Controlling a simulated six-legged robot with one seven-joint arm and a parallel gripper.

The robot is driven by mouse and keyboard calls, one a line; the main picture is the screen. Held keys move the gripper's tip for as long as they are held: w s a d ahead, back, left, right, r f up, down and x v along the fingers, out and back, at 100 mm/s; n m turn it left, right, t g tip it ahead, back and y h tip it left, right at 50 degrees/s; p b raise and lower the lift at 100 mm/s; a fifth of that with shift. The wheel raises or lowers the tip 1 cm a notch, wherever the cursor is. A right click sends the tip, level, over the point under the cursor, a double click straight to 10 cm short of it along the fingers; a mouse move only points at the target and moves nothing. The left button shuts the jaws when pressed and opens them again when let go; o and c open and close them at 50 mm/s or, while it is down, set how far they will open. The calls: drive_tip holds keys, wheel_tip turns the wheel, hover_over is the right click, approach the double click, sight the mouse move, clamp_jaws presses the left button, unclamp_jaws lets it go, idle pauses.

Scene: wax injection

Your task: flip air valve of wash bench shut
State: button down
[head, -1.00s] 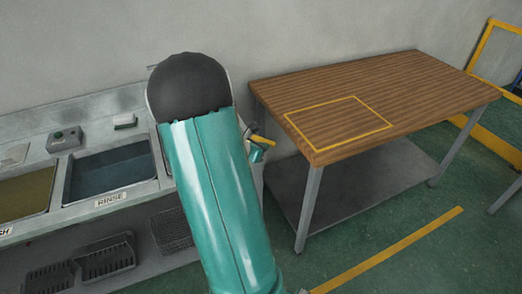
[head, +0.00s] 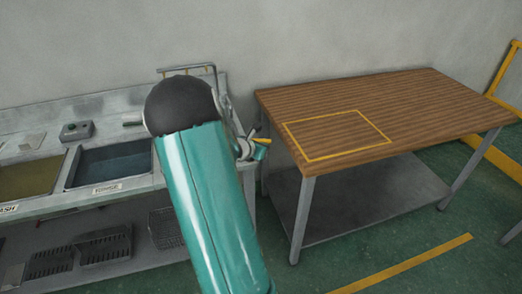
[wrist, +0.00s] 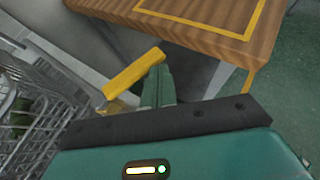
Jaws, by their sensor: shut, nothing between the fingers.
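The wash bench (head: 115,205) stands at the left in the head view, with a rinse basin (head: 112,163) in its top. The air valve's yellow lever (head: 263,141) shows at the bench's right end. In the wrist view the lever (wrist: 135,71) is a yellow bar slanting up to the right. My gripper (wrist: 160,70) is shut and empty, its teal fingertips close beside the lever's upper right end; I cannot tell whether they touch. In the head view my gripper (head: 259,154) is small, just below the lever. The valve body is mostly hidden.
A wooden table (head: 420,105) with a yellow outlined square stands right of the bench; its edge (wrist: 215,45) is near in the wrist view. A wire basket (wrist: 40,105) is at the left there. A narrow gap separates bench and table.

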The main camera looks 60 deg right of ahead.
sight(268, 140)
drive_tip(key=shift+s+d+r, duration=0.1)
drive_tip(key=shift+s+d, duration=0.2)
drive_tip(key=shift+d, duration=0.45)
drive_tip(key=shift+w+d, duration=0.35)
drive_tip(key=shift+d, duration=0.55)
drive_tip(key=shift+s, duration=0.1)
